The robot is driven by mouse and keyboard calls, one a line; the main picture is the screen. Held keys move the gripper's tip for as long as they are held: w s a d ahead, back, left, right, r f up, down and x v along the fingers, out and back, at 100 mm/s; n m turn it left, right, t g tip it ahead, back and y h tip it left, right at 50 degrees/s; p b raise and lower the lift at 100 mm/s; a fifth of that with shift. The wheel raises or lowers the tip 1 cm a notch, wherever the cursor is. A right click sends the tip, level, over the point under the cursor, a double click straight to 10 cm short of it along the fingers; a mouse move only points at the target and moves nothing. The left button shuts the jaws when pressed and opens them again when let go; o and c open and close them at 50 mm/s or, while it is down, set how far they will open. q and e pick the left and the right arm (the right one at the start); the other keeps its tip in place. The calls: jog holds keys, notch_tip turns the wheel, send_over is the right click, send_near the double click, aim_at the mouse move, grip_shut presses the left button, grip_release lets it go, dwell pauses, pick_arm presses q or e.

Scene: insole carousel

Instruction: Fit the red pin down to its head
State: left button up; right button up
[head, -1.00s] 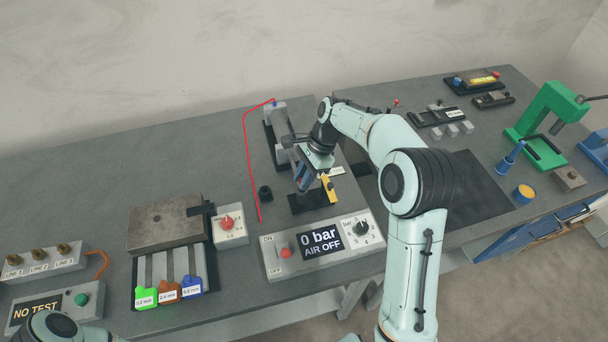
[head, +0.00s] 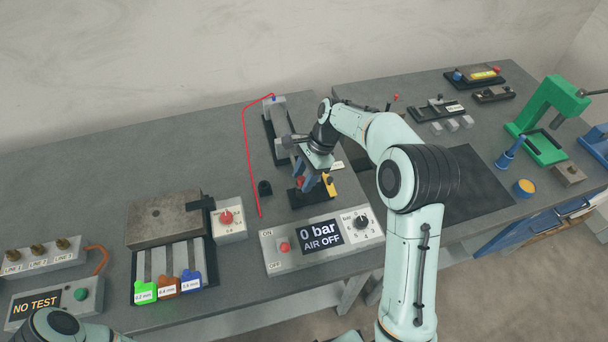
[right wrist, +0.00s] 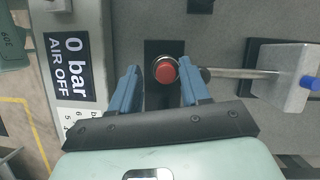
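The red pin (right wrist: 165,72) shows its round red head from above in the right wrist view, within a grey metal ring at the end of a rod (right wrist: 235,73). How deep its shank sits is hidden. In the head view the red head (head: 300,181) is a small spot by the fingers. My right gripper (right wrist: 160,80) is open, its two blue fingers on either side of the head with gaps to both. In the head view the right gripper (head: 311,187) is over the dark base plate (head: 296,202). My left gripper is out of view.
The rod leads to a grey block (right wrist: 285,82) with a blue fitting. The pressure panel (head: 290,258) reads 0 bar, AIR OFF, close in front. A yellow part (head: 330,184) stands beside the gripper.

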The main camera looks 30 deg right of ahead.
jog(key=shift+w+r, duration=0.1)
jog(key=shift+w, duration=0.1)
jog(key=shift+r, duration=0.15)
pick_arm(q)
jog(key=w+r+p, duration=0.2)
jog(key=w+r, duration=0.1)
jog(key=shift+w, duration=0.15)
pick_arm(e)
jog(key=v, duration=1.3)
jog(key=shift+s, duration=0.1)
